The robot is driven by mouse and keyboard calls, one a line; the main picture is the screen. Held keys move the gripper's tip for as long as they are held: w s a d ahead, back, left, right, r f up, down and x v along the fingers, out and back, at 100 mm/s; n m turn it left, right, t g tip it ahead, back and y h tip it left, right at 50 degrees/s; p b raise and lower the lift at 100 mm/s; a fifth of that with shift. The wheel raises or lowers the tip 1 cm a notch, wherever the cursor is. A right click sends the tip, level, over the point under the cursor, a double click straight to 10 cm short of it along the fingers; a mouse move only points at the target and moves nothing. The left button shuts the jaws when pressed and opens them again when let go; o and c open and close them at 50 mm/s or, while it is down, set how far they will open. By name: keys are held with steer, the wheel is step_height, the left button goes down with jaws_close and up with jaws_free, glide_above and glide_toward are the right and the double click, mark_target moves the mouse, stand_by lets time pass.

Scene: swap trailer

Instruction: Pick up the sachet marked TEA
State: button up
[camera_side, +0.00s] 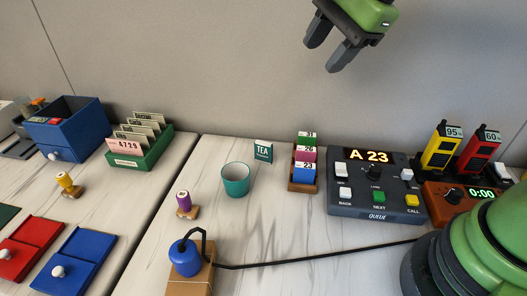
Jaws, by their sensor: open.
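The sachet marked TEA (263,151) is small and dark green with white lettering and a pale top edge. It appears upright on the marbled worktop, behind and right of a teal cup (235,179). My gripper (326,57) is open and empty, high up against the grey wall. In the picture it is above and to the right of the sachet, well apart from it. Nothing hides the sachet.
A wooden rack of coloured number cards (303,176) stands right of the sachet, beside a queue console (374,187). A purple-handled stamp (185,204) stands left of the cup. A black cable (310,259) crosses the front. The worktop around the sachet is fairly clear.

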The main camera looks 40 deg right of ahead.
mark_target(264, 143)
steer(key=w+f+m, duration=0.3)
steer(key=f+m, duration=0.1)
steer(key=f, duration=0.3)
steer(key=w+a+f+m+g, duration=0.1)
steer(key=w+f+m, duration=0.3)
steer(key=f, duration=0.3)
steer(key=w+a+f+m+g, duration=0.1)
steer(key=w+f+m, duration=0.2)
steer(key=f, duration=0.4)
steer(key=shift+w+a+m, duration=0.1)
steer(key=shift+w+m, duration=0.3)
steer(key=shift+x, duration=3.05)
steer(key=shift+a, duration=0.2)
steer(key=shift+c, duration=0.2)
jaws_close()
